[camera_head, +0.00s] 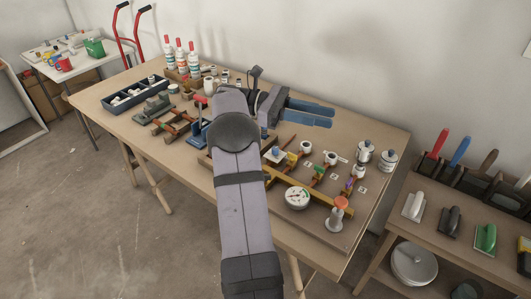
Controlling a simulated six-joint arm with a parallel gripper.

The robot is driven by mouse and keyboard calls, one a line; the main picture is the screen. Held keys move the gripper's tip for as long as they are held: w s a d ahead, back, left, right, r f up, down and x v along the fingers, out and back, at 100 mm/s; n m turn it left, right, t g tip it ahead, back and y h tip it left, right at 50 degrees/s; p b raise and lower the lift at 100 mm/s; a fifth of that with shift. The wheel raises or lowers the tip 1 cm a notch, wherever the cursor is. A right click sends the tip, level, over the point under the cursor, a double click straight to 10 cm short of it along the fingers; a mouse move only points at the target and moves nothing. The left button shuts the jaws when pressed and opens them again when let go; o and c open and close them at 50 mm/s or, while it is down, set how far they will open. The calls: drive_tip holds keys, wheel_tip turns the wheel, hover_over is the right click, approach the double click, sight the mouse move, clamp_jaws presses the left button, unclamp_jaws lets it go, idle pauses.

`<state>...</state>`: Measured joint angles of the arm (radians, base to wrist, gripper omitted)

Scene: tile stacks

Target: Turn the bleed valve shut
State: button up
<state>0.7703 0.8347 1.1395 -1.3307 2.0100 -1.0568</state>
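A wooden board (318,238) on the workbench carries a copper pipe assembly with several coloured handles. There is a yellow handle (292,156), a green handle (318,171) and a purple handle (348,185). A red-orange knob (341,202) tops a pale flanged fitting at the board's front right. A round white gauge (297,198) lies left of it. The small labels are unreadable, so I cannot tell which part is the bleed valve. My gripper (331,117) hangs above the back of the bench, its two blue fingers apart and empty. My arm hides the board's left part.
Two metal canisters (365,151) stand behind the board at the right. Red-capped bottles (181,58), a dark parts tray (136,94) and a blue vice-like tool (198,128) are on the left. A tool shelf (450,238) stands right of the bench. The wall is close behind.

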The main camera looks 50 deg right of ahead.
drive_tip(key=s+a+r+t+y+p, duration=0.2)
drive_tip(key=s+r+y+p, duration=0.25)
drive_tip(key=s+p, duration=0.25)
drive_tip(key=w+a+f+n+t+y+p, duration=0.1)
drive_tip(key=w+a+f+t, duration=0.15)
drive_tip(key=f, duration=0.25)
drive_tip(key=w+a+f+t+p, duration=0.1)
drive_tip(key=f+t, duration=0.3)
drive_tip(key=f, duration=0.2)
drive_tip(key=w+f+t, duration=0.2)
drive_tip(key=w+f, duration=0.1)
drive_tip(key=w, duration=0.2)
drive_tip(key=w+f+n+t, duration=0.1)
drive_tip(key=w+f+t, duration=0.2)
drive_tip(key=w, duration=0.3)
drive_tip(key=w+f+t, duration=0.3)
drive_tip(key=w, duration=0.2)
drive_tip(key=shift+w+a, duration=0.1)
drive_tip(key=shift+w, duration=0.1)
drive_tip(key=shift+w+n, duration=0.1)
drive_tip(key=shift+n, duration=0.3)
drive_tip(key=shift+f+p, duration=1.15)
drive_tip(key=shift+f, duration=2.55)
drive_tip(key=shift+c, duration=0.6)
